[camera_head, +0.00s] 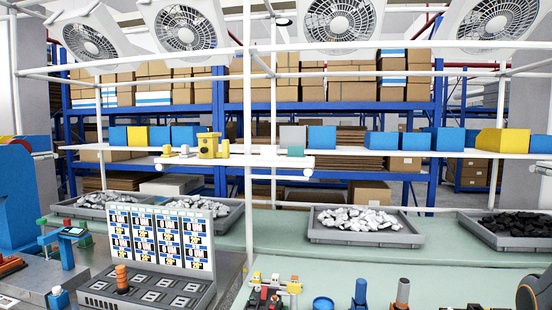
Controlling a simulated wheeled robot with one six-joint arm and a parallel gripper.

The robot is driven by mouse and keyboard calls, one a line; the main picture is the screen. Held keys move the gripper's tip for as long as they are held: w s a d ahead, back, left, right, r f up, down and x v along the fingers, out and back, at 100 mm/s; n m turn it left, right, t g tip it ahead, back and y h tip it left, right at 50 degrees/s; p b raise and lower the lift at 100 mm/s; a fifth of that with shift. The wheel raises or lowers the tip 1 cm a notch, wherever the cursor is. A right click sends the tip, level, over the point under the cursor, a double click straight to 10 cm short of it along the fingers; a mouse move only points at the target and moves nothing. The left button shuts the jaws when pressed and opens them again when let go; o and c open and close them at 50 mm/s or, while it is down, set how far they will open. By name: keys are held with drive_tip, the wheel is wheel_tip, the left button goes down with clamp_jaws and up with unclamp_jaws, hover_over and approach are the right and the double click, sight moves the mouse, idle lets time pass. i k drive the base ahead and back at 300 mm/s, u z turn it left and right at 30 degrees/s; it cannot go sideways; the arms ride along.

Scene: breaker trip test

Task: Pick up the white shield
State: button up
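White pieces (356,218) lie heaped in a grey tray (366,238) on the pale green bench, right of the middle of the picture. They look like the white shields, but single pieces are too small to make out clearly. My gripper is not in view.
A tray of black pieces (518,222) stands at the right. The printed panel (158,236) rises from a grey fixture (146,290) at the front left. White frame posts (249,150) stand before the bench's shelf. Several small tools stand along the front edge. Bench between trays is clear.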

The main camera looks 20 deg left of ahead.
sight(267, 151)
drive_tip(key=u, duration=1.35)
